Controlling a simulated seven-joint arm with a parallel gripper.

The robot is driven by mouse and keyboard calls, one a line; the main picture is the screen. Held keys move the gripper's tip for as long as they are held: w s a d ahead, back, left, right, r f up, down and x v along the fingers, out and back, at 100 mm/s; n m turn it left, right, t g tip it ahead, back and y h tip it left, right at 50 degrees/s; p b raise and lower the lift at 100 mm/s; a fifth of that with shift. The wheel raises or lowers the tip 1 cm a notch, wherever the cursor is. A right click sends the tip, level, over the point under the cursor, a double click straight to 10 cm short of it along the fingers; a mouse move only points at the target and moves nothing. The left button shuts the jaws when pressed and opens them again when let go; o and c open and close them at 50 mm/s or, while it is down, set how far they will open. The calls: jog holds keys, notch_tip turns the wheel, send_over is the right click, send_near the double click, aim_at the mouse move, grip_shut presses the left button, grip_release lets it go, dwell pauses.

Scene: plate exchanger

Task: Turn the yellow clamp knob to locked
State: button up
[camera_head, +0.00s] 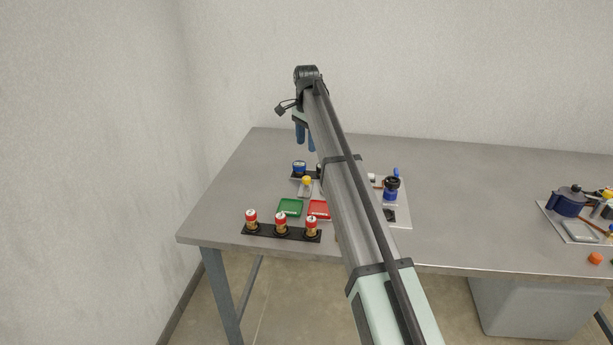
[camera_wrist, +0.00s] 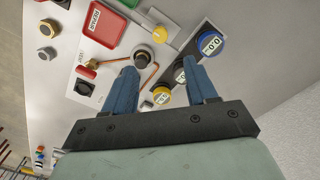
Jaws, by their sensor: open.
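The yellow clamp knob (camera_head: 306,181) sits on a small light-coloured mount left of my arm in the head view. In the wrist view the likely same round yellow knob (camera_wrist: 159,34) is near the top centre, beyond my fingertips. My gripper (camera_wrist: 159,68) is open with its blue fingers apart, and nothing is visibly held between them. In the head view my gripper (camera_head: 305,147) hangs above the back of the bench, apart from the knob. Any lock mark on the knob is too small to read.
A blue-rimmed gauge (camera_wrist: 209,42) and a yellow-rimmed gauge (camera_wrist: 162,96) stand on a dark strip near the fingers. A green tray (camera_head: 290,207) and a red tray (camera_head: 318,209) lie nearer the front, behind several red-topped cans on a black rack (camera_head: 266,232).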

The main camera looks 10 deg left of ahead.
aim_at(306, 177)
notch_tip(306, 177, down, 14)
jog(key=shift+r, duration=0.15)
dwell(0.4)
jog(key=c, duration=1.1)
jog(key=shift+o, duration=0.2)
